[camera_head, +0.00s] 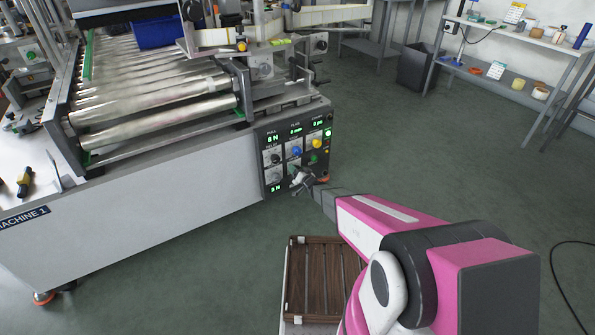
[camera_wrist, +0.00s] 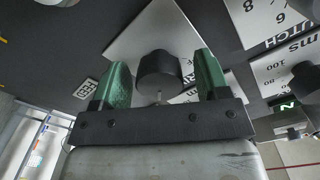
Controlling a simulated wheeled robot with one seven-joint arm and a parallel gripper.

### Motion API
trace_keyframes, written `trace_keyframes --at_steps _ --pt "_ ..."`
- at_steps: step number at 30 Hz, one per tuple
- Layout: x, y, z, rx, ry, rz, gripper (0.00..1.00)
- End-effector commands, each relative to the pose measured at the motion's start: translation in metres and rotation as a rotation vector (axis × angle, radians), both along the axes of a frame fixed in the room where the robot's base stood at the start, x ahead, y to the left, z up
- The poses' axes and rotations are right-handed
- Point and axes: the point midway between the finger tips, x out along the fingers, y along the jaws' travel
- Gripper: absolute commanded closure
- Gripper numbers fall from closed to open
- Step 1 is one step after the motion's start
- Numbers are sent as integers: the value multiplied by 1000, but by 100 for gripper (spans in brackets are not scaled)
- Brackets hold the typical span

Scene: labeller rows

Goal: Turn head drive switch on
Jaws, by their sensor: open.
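The control panel (camera_head: 262,165) is on the right end of the machine and carries several knobs and green displays. My gripper (camera_head: 300,176) is in front of its lower part in the head view. In the wrist view my gripper (camera_wrist: 161,70) is open, with one green finger on each side of a black knob (camera_wrist: 158,77). A gap shows between the knob and each finger. The knob sits on a light square plate (camera_wrist: 140,45). Its label is not readable, so I cannot tell whether it is the head drive switch.
Other black knobs (camera_wrist: 305,80) stand to the right on the panel. Metal rollers (camera_head: 160,95) lie on the machine top. A brown slatted tray (camera_head: 308,280) is below my arm. A shelf (camera_head: 525,40) stands at the back right.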

Motion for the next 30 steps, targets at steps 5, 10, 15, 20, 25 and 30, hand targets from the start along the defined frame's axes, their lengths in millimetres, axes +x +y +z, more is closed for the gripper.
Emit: trace_keyframes --at_steps 5,10,15,20,25,30 --pt "-10 -7 0 0 0 -1 31" --pt "-31 -20 2 -1 1 0 31" --pt "-58 -39 1 -1 2 -1 31" --pt "-80 -53 1 1 1 -1 31" --pt "-90 -61 0 1 1 -1 31" --pt "-90 -61 0 0 0 0 31"
